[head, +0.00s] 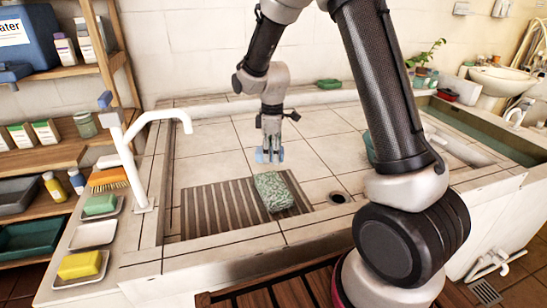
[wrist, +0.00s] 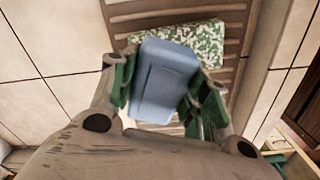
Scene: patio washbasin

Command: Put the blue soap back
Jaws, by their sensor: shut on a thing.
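My gripper (head: 271,136) is shut on the blue soap (head: 264,157) and holds it above the tiled basin, beyond the slatted rack. In the wrist view the soap (wrist: 165,80) is a light blue block between the two green-padded fingers of my gripper (wrist: 164,88). On the left ledge stands a row of white dishes: one with a green soap (head: 100,204), an empty middle dish (head: 93,235), and one with a yellow soap (head: 79,265). My gripper is well to the right of this row.
A speckled green-white block (head: 274,191) lies on the slatted rack (head: 212,212); it also shows in the wrist view (wrist: 205,42). A white tap (head: 130,150) rises between the dishes and the basin. A brush (head: 108,179) lies behind the green soap. Shelves stand at left.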

